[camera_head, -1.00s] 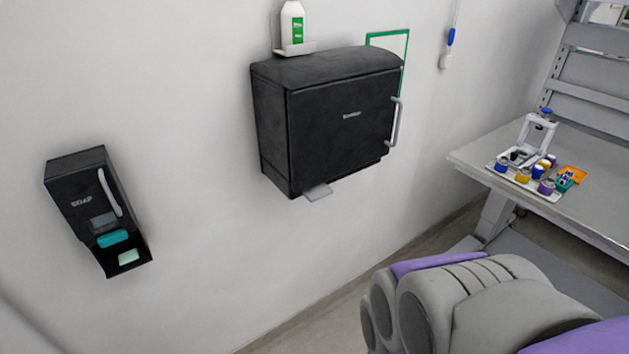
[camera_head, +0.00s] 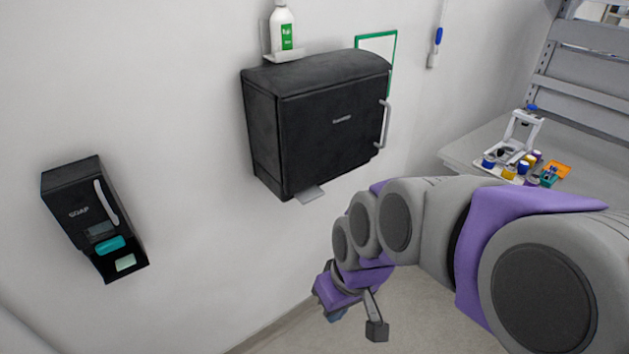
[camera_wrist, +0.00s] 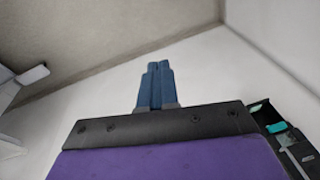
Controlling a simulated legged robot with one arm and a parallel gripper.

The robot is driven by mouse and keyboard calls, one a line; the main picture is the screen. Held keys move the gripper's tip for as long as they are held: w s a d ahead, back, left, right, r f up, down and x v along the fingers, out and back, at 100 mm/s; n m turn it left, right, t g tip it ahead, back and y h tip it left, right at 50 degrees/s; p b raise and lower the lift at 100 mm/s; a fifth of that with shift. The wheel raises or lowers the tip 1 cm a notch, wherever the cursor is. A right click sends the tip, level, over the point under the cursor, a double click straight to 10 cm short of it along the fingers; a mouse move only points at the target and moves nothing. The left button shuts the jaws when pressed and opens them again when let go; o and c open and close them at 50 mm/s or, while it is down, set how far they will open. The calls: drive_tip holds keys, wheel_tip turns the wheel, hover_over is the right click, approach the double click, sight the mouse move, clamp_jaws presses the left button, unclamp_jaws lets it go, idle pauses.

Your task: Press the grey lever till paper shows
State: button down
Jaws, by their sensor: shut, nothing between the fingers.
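A black paper dispenser (camera_head: 330,130) hangs on the wall in the head view. An upright grey bar lever (camera_head: 384,124) is on its right front edge. A flat light grey tab (camera_head: 311,195) sticks out from its underside; I cannot tell whether it is paper or a fixed part. My gripper (camera_head: 336,315) is below the dispenser and slightly right of the tab, apart from both lever and tab. In the wrist view its blue fingers (camera_wrist: 155,86) are together, with nothing between them. The dispenser is not clearly visible in the wrist view.
A black soap dispenser (camera_head: 92,215) with a pale handle is on the wall at left; it also shows in the wrist view (camera_wrist: 290,143). A bottle (camera_head: 283,30) stands on a small shelf above the paper dispenser. A bench (camera_head: 465,150) with jars is at right.

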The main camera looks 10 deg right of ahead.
drive_tip(key=w+r+n+t+y+p, duration=0.1)
drive_tip(key=w+r+t+p, duration=0.15)
drive_tip(key=w, duration=0.65)
drive_tip(key=w+r+n+t+y+p, duration=0.15)
drive_tip(key=w+r, duration=0.25)
drive_tip(key=w, duration=0.5)
drive_tip(key=w+d+r+t+p, duration=0.1)
drive_tip(key=w+d+t+p, duration=0.2)
drive_tip(key=w+d, duration=0.4)
drive_tip(key=w+m, duration=0.1)
drive_tip(key=w, duration=0.3)
drive_tip(key=shift+w+d+h+p, duration=0.25)
drive_tip(key=shift+d+h+p, duration=0.05)
drive_tip(key=shift+d+h, duration=0.1)
